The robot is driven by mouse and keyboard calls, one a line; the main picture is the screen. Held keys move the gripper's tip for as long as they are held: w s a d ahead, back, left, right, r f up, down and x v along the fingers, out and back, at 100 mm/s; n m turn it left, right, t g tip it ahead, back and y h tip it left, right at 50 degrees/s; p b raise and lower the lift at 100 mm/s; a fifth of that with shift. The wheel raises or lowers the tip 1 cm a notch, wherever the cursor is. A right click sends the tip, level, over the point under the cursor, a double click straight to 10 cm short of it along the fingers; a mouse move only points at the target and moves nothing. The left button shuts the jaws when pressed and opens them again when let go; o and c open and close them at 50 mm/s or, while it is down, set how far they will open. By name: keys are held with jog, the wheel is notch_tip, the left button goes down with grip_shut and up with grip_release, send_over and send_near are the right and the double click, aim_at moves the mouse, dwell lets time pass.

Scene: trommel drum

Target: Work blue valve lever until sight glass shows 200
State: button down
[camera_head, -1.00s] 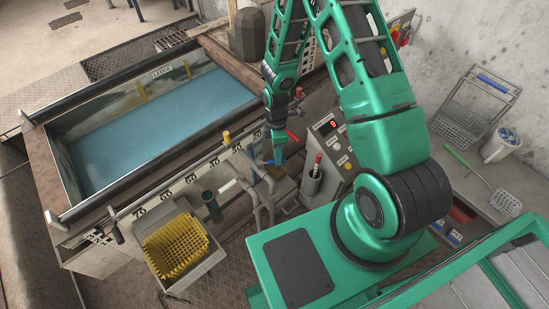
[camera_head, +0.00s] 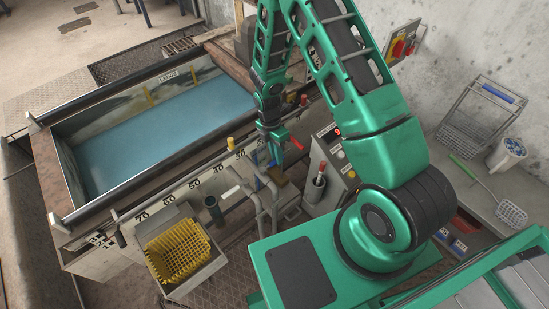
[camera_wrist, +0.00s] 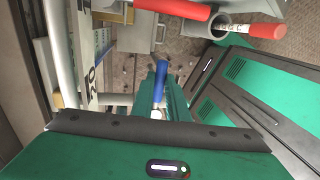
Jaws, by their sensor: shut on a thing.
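The blue valve lever (camera_head: 271,164) is small in the head view, at the pipework in front of the tank. In the wrist view its blue handle (camera_wrist: 160,82) points away from the palm, against green finger parts. My gripper (camera_head: 272,152) reaches down at the lever and is shut on it; the fingers hide part of it. In the wrist view, a white strip with dark marks and a 20 (camera_wrist: 92,75) stands at the left. I cannot tell whether it is the sight glass, and no level can be read.
A red lever (camera_head: 297,144) and a grey holder with a red-topped tool (camera_head: 318,183) are close right of my gripper. The water tank (camera_head: 48,190) lies behind to the left. A yellow basket (camera_head: 178,252) stands front left. A control panel (camera_head: 330,150) is to the right.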

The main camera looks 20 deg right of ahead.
jog(key=shift+s+a, duration=0.15)
jog(key=shift+a, duration=0.05)
jog(key=c, duration=1.8)
grip_release()
jog(key=shift+o, duration=0.3)
jog(key=shift+d, duration=0.1)
notch_tip(320, 180, up, 11)
jog(key=w, duration=0.2)
jog(key=shift+w+a+f, duration=0.15)
jog(key=shift+a+f, duration=0.05)
jog(key=shift+a, duration=0.15)
